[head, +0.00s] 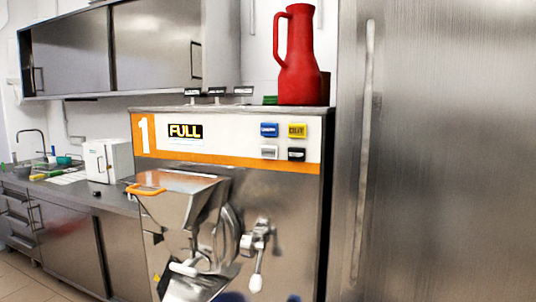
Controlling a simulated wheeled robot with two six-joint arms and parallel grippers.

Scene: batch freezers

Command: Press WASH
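A steel batch freezer (290,190) marked 1 stands in the middle of the head view. Its white and orange front panel carries several buttons at the right. A blue button (269,130) is at upper left and a yellow button (297,130) at upper right. A pale grey button (269,152) is at lower left and a black button (296,154) at lower right. The lettering is too small to tell surely which one reads WASH. A display (185,131) at the panel's left reads FULL. Neither of my grippers is in view.
A steel hopper (178,203) with an orange handle and a lever tap (258,250) stick out below the panel. A red jug (298,60) stands on top of the freezer. A tall steel door (440,150) fills the right. Nothing blocks the buttons.

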